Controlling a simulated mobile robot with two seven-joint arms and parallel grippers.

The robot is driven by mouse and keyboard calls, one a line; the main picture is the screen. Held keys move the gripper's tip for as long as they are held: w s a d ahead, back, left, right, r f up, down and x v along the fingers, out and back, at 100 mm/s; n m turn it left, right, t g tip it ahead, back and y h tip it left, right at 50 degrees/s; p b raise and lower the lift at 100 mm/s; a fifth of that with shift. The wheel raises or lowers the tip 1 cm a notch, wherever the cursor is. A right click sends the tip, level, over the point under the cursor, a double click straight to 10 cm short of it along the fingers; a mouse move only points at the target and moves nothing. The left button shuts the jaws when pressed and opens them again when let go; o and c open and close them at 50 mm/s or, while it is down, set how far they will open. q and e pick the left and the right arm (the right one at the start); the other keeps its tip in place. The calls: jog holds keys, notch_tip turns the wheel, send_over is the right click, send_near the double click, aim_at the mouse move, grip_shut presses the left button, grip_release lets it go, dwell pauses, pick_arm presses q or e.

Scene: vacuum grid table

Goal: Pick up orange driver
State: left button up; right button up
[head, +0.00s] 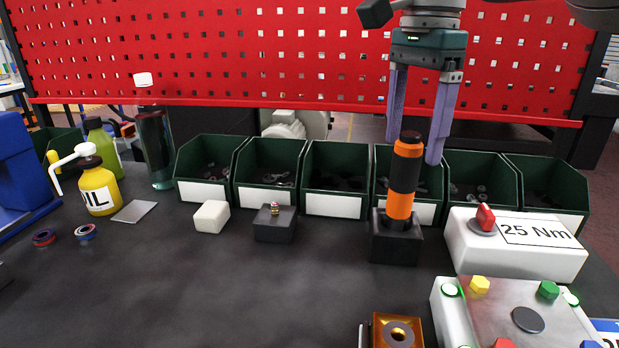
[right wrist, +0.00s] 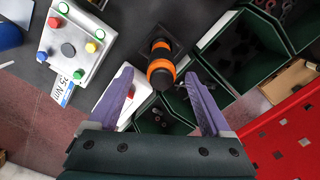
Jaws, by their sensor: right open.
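The orange driver (head: 403,180) has an orange and black banded body and stands upright in a black square holder (head: 395,243) on the dark table. It also shows from above in the right wrist view (right wrist: 160,72). My right gripper (head: 412,150) is open, its two purple fingers pointing down above and behind the driver's top. In the right wrist view the fingers (right wrist: 163,80) are spread wide, with the driver between and beyond their tips. Nothing is held. My left gripper is in neither view.
A row of green bins (head: 333,187) stands behind the driver. A white 25 Nm box (head: 515,262) with a red knob is close on the right. A plate with coloured bolts (head: 500,300) lies in front right.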

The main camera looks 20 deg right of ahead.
aim_at(404, 175)
jog(key=f, duration=0.6)
jog(key=shift+a+f, duration=0.15)
jog(key=shift+a, duration=0.05)
grip_shut()
dwell(0.5)
